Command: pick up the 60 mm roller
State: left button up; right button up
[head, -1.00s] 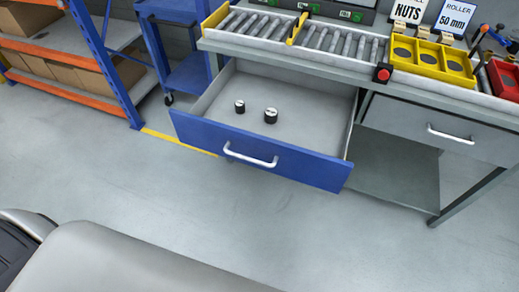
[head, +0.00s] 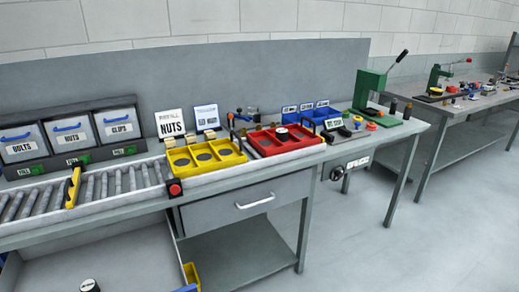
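In the head view, a black roller with a pale top (head: 90,286) stands in the open drawer (head: 130,262), cut by the bottom edge. Most of the drawer is out of frame. A dark piece with a light top (head: 281,134) sits in the red tray (head: 262,146) on the bench. Two dark upright cylinders (head: 400,107) stand by the green press (head: 372,92). I cannot tell from size which piece is the 60 mm roller. Neither of my grippers is in view.
The bench holds a roller conveyor (head: 110,186), a yellow three-pocket tray (head: 205,156), a red button (head: 175,189) and blue bins (head: 320,115). Labelled bins (head: 62,135) stand behind the conveyor. A shut drawer (head: 232,206) is below. Floor at right (head: 400,240) is clear.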

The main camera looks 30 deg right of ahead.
aim_at(281, 134)
jog(key=i+l+z, duration=0.15)
jog(key=l, duration=0.2)
jog(key=i+l+z, duration=0.25)
jog(key=i+l, duration=0.15)
jog(key=l, duration=0.2)
